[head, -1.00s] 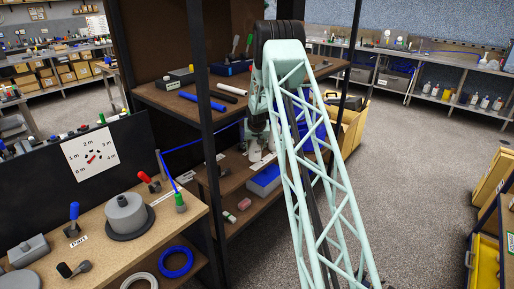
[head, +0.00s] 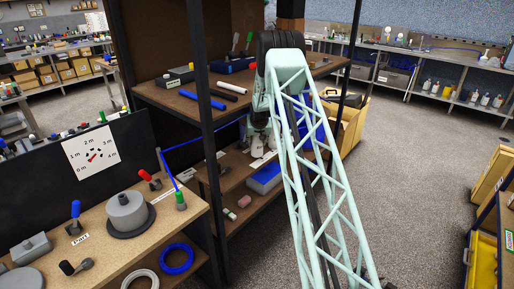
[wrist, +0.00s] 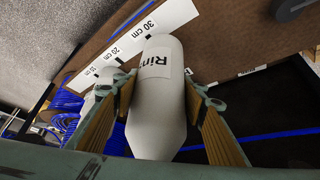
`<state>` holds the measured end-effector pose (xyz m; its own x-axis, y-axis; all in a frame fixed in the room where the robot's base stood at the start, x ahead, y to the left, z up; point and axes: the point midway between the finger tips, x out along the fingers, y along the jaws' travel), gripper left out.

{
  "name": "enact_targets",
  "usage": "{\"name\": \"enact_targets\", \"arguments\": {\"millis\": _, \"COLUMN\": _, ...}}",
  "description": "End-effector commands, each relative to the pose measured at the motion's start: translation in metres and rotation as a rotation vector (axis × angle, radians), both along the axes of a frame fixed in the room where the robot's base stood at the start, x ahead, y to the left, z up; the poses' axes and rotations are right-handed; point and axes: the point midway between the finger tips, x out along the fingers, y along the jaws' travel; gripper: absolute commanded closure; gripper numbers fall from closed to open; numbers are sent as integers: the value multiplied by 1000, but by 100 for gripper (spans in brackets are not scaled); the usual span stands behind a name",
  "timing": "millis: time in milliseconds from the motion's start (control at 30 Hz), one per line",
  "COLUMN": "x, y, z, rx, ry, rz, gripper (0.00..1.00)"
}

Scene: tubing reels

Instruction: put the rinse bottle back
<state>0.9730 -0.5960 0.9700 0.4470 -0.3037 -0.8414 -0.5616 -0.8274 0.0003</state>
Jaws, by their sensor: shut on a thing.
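The rinse bottle (wrist: 158,115) is white, with a label reading "Rin" and the rest cut off. In the wrist view it stands between the two fingers of my gripper (wrist: 160,92), which is shut on it, one finger on each side. A brown shelf board (wrist: 215,45) lies beyond the bottle, with a white strip (wrist: 170,17) marked 20 cm and 30 cm. I cannot tell whether the bottle touches a surface.
Another white object (wrist: 91,97) stands just left of the left finger, beside coiled blue tubing (wrist: 68,103). The shelf unit's dark post (head: 205,110) stands left of my arm. A blue bin (head: 265,178) sits on the lower shelf. A workbench (head: 150,225) is at the left.

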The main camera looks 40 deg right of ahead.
Motion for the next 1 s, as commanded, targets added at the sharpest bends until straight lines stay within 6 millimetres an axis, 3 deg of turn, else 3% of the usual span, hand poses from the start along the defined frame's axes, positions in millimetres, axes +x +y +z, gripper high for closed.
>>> {"name": "enact_targets", "arguments": {"millis": 333, "x": 0, "y": 0, "z": -25, "rx": 0, "ry": -1, "rz": 1, "gripper": 83}}
{"name": "enact_targets", "arguments": {"millis": 867, "x": 0, "y": 0, "z": -31, "rx": 0, "ry": -2, "rz": 1, "gripper": 83}}
{"name": "enact_targets", "arguments": {"millis": 900, "x": 0, "y": 0, "z": -32, "rx": 1, "ry": 0, "rz": 1, "gripper": 60}}
{"name": "enact_targets", "arguments": {"millis": 1000, "x": 0, "y": 0, "z": -31, "rx": 1, "ry": 0, "rz": 1, "gripper": 51}}
